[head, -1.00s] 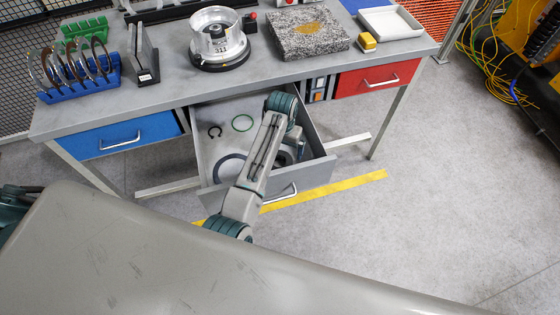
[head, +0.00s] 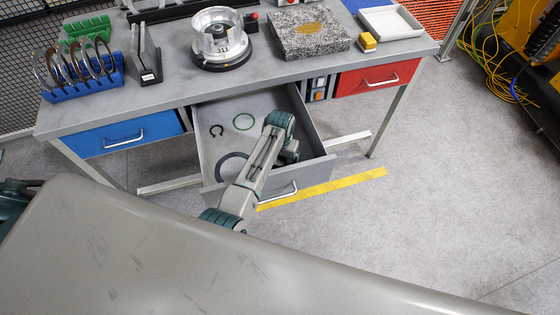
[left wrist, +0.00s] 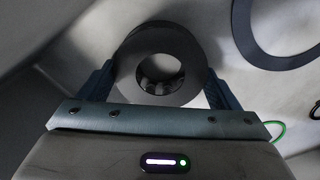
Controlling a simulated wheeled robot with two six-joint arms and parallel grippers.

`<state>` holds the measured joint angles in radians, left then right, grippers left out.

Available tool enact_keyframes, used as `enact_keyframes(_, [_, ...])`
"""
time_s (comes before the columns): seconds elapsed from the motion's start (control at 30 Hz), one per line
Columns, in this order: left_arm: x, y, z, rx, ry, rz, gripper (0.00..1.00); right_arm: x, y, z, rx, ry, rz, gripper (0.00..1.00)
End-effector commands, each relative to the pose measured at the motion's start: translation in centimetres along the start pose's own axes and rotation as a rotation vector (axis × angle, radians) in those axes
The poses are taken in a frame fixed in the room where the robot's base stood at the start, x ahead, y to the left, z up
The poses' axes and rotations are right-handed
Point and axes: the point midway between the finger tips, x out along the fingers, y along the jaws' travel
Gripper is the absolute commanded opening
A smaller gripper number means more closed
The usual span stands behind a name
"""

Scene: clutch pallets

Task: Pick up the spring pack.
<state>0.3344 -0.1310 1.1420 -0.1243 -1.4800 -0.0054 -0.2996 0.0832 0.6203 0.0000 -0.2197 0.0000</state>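The spring pack (left wrist: 125,82) is a dark grey, thick round piece with a central hole, seen in the left wrist view. My left gripper (left wrist: 160,76) has one blue finger on each side of it, and both fingers appear to touch its sides. In the head view my left arm reaches into the open grey drawer (head: 318,172); its own links hide the fingers and the pack there. I cannot tell whether the pack is clear of the drawer floor. My right gripper is not in view.
The workbench top (head: 275,72) above carries a clutch fixture (head: 220,38), a granite block (head: 308,38) and a white tray (head: 390,22).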

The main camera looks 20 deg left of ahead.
Motion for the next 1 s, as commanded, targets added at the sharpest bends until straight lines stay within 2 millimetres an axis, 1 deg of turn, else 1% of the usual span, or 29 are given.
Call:
enact_keyframes(0.03, [0.0, 0.0, 0.0, 0.000, 0.000, 0.000, 0.74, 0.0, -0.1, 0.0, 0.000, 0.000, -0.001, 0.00])
enact_keyframes(0.07, [0.0, 0.0, 0.0, 0.000, 0.000, 0.000, 0.69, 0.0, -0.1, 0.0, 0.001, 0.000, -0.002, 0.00])
enact_keyframes(0.1, [0.0, 0.0, 0.0, 0.000, 0.000, 0.000, 0.61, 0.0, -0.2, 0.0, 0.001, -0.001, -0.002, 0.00])
enact_keyframes(0.13, [0.0, 0.0, 0.0, 0.000, 0.000, 0.000, 0.56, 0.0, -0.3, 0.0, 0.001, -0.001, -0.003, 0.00])
enact_keyframes(0.4, [-0.2, 0.0, -0.1, 0.000, 0.002, 0.000, 0.56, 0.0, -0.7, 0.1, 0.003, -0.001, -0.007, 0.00])
enact_keyframes(0.57, [-1.1, 0.1, -0.1, 0.000, 0.003, 0.001, 0.56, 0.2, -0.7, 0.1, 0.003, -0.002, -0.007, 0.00])
enact_keyframes(0.67, [-2.4, 0.1, -0.1, -0.001, 0.005, 0.001, 0.56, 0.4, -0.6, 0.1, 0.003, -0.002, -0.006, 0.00])
enact_keyframes(0.9, [-7.1, 0.0, -0.2, -0.001, 0.006, 0.000, 0.56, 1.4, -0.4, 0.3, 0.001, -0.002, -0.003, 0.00])
enact_keyframes(1.0, [-8.6, 0.0, -0.1, 0.000, 0.004, 0.000, 0.56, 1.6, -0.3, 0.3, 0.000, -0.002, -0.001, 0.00])
